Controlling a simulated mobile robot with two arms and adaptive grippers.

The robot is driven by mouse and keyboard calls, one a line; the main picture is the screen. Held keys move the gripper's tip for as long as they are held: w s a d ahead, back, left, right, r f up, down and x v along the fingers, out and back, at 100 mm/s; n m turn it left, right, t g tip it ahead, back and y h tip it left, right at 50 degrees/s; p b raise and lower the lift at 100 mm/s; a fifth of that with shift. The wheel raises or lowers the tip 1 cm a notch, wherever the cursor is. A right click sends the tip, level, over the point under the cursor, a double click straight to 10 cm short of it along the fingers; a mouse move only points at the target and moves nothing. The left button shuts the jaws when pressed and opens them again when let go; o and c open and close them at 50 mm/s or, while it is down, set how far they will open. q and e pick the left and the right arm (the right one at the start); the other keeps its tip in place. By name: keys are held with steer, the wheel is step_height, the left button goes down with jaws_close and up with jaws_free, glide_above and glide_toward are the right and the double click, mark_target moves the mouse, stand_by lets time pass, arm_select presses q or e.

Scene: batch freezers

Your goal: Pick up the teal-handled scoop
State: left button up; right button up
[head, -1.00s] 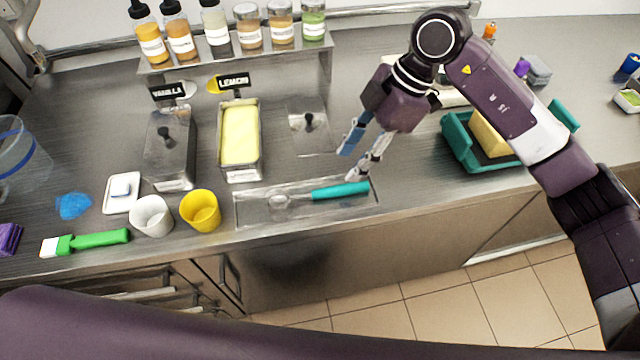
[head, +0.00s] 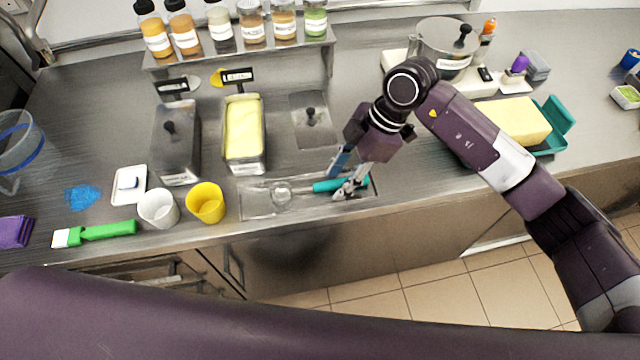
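The teal-handled scoop (head: 322,186) lies in a shallow metal tray (head: 256,208) at the counter's front edge. Its round metal head (head: 281,194) is to the left and its teal handle to the right. My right gripper (head: 338,183) is down over the handle, with its fingertips apart, one toward the back and one toward the front. The fingers hide part of the handle; whether they touch it I cannot tell. My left gripper is not in view.
A yellow cup (head: 205,203) and a white cup (head: 158,209) stand left of the tray. Behind it are a yellow lemon tub (head: 244,135) and a lidded tub (head: 311,121). A teal tray with a yellow block (head: 513,121) stands to the right.

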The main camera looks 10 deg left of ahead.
steer(key=shift+f, duration=0.1)
steer(key=shift+c, duration=0.4)
jaws_close()
